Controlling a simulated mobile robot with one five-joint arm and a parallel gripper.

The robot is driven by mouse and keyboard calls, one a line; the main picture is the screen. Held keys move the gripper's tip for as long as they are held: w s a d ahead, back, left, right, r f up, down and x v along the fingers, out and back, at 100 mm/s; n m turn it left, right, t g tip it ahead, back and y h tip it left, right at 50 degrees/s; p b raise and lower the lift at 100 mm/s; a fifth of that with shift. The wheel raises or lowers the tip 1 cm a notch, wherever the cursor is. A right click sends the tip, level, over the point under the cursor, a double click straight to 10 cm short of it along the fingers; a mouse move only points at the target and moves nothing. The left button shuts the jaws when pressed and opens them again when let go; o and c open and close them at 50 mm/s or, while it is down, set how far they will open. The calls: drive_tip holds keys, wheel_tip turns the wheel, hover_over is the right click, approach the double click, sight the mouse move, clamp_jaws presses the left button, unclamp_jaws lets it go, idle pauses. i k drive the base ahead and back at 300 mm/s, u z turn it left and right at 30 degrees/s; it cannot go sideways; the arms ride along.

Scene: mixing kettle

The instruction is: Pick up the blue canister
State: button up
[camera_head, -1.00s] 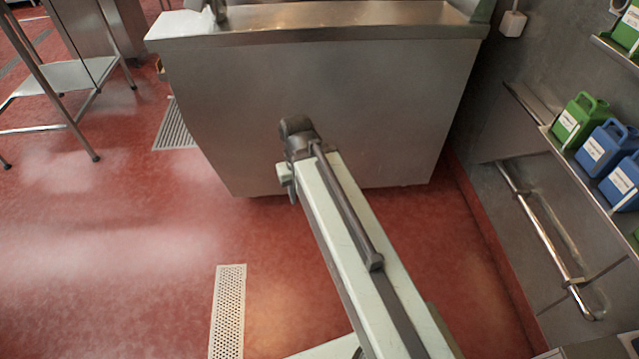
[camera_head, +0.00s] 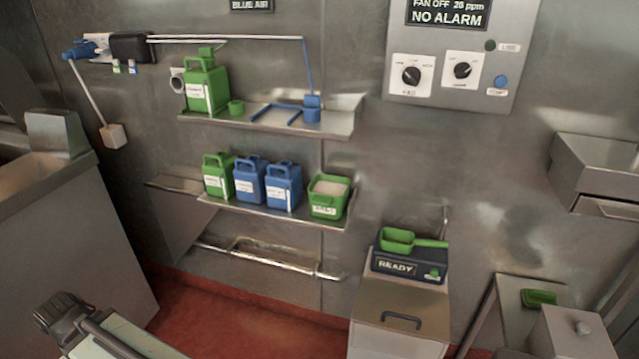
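Two blue canisters stand side by side on the lower wall shelf (camera_head: 272,211). The left blue canister (camera_head: 249,181) is beside a green canister (camera_head: 217,175). The right blue canister (camera_head: 284,187) is beside an open green tub (camera_head: 328,197) of pale contents. All are upright with white labels. My arm (camera_head: 110,340) shows at the lower left, well below and apart from the shelf. A dark end part of it is visible, but my gripper's fingers cannot be made out.
The upper shelf (camera_head: 335,118) holds a larger green canister (camera_head: 206,84), a small green cup and a blue frame. A metal rail (camera_head: 270,258) runs below the lower shelf. A metal cabinet (camera_head: 400,310) bears a READY device with a green scoop. Red floor (camera_head: 215,315) is open before the wall.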

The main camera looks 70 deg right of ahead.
sight(284, 185)
drive_tip(key=z, duration=1.35)
drive_tip(key=k, duration=0.5)
drive_tip(key=z, duration=0.4)
drive_tip(key=i, duration=0.5)
